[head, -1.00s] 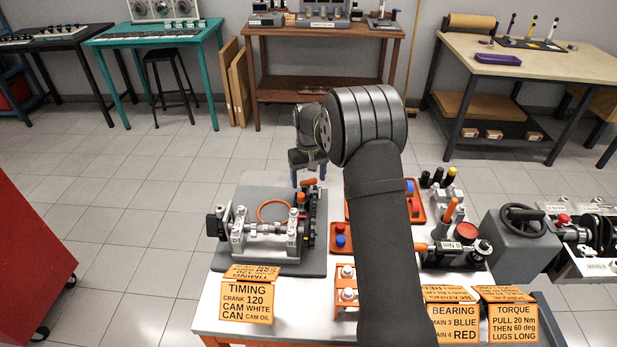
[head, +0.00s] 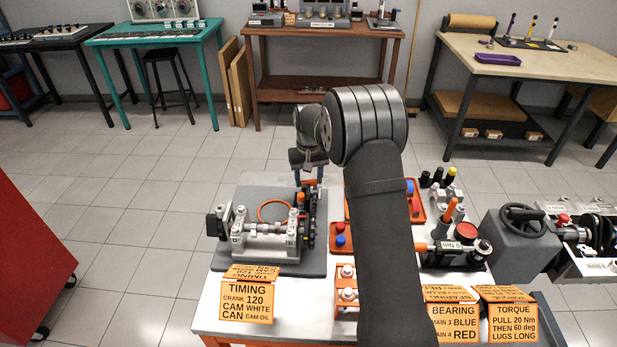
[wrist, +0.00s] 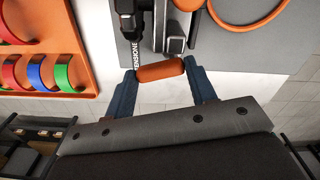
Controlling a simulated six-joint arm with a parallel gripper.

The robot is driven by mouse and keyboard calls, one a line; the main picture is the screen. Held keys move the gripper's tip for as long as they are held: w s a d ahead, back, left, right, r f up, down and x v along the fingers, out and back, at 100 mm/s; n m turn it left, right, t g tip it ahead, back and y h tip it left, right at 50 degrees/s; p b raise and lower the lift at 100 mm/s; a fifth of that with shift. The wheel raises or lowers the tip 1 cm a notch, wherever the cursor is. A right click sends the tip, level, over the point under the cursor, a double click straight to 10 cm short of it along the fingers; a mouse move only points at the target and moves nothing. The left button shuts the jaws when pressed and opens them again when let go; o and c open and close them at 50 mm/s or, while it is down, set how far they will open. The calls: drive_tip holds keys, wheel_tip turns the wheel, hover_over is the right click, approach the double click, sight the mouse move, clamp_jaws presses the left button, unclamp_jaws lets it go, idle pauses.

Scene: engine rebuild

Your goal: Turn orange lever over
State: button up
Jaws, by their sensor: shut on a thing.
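The orange lever (wrist: 158,71) is a short rounded handle at the tensioner, beside the lettered strip (wrist: 138,57) in the wrist view. My gripper (wrist: 162,75) has its two blue fingers at the two ends of the lever and is shut on it. In the head view my gripper (head: 308,170) is at the back of the engine fixture (head: 270,235), above its right rear corner. There the lever is mostly hidden by the gripper.
An orange tray (wrist: 50,35) with red, blue and green half rings lies left in the wrist view. An orange ring (head: 273,211) lies on the fixture. Orange instruction cards (head: 247,302) stand at the table's front. A handwheel unit (head: 520,240) stands at the right.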

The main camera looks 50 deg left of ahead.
sight(309, 182)
drive_tip(key=shift+s+d+m, duration=0.1)
drive_tip(key=shift+d+m, duration=0.05)
drive_tip(key=shift+m, duration=1)
drive_tip(key=shift+s+d+m, duration=0.1)
drive_tip(key=shift+m, duration=1.05)
drive_tip(key=o, duration=1)
drive_tip(key=shift+r, duration=0.1)
wheel_tip(309, 182, up, 17)
drive_tip(key=shift+r, duration=0.1)
wheel_tip(309, 182, down, 17)
drive_tip(key=shift+f, duration=0.2)
